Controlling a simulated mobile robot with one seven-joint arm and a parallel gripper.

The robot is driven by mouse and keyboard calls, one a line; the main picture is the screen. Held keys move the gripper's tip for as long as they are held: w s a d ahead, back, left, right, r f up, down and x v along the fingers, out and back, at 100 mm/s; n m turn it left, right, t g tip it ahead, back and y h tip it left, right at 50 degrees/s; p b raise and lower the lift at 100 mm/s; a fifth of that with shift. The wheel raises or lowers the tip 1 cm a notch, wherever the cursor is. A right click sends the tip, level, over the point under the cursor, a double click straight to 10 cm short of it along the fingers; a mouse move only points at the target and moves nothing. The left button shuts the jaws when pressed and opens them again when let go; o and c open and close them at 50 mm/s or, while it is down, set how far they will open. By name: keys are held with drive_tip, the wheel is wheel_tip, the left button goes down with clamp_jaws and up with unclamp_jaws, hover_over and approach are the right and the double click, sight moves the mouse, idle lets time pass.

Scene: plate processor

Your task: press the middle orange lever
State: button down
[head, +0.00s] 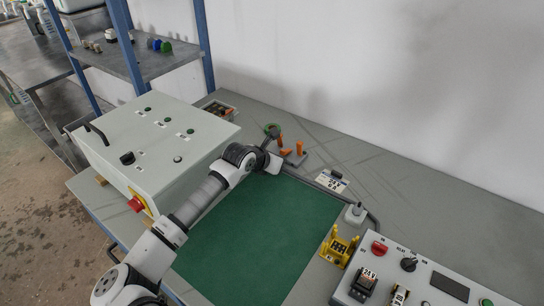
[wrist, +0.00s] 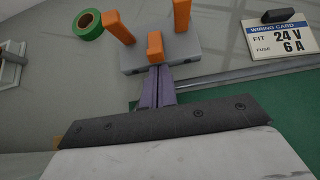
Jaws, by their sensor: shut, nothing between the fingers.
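A grey block (wrist: 190,48) with three upright orange levers stands ahead of my gripper in the wrist view. The middle orange lever (wrist: 155,46) is between the left lever (wrist: 117,27) and the right lever (wrist: 182,14), and looks lower and nearer to me than both. My gripper (wrist: 160,68) is shut and empty. Its fingertips are right at the foot of the middle lever in the picture; I cannot tell whether they touch it. In the head view the lever block (head: 295,159) is at the end of my arm, partly hidden by it.
A green tape roll (wrist: 88,24) lies left of the block. A wiring card (wrist: 279,35) is to its right. A green mat (head: 255,230) covers the bench before it. A grey control box (head: 150,145) stands left, and a yellow holder (head: 338,247) and a panel (head: 430,275) right.

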sight(283, 151)
drive_tip(key=shift+w+d+r+b, duration=0.2)
drive_tip(key=shift+r+b, duration=0.3)
drive_tip(key=shift+b, duration=0.4)
drive_tip(key=shift+w+r, duration=0.15)
drive_tip(key=shift+r, duration=0.3)
drive_tip(key=shift+w+d+r+g+y, duration=0.2)
drive_tip(key=shift+w+r+g+y, duration=0.05)
drive_tip(key=shift+r+g+y, duration=0.3)
drive_tip(key=shift+w+d+r+g+y, duration=0.2)
drive_tip(key=shift+r+g+y, duration=0.2)
drive_tip(key=shift+g, duration=0.25)
drive_tip(key=shift+w+d+r+g+y, duration=0.2)
drive_tip(key=shift+w+r+g+y, duration=0.2)
drive_tip(key=shift+g, duration=0.4)
drive_tip(key=shift+w+d+r+g+y+b, duration=0.1)
drive_tip(key=shift+w+d+g+y+b, duration=0.1)
drive_tip(key=shift+g+y+b, duration=0.15)
drive_tip(key=shift+a, duration=0.1)
drive_tip(key=shift+r, duration=0.2)
drive_tip(key=shift+r+p, duration=0.35)
drive_tip(key=shift+r, duration=0.3)
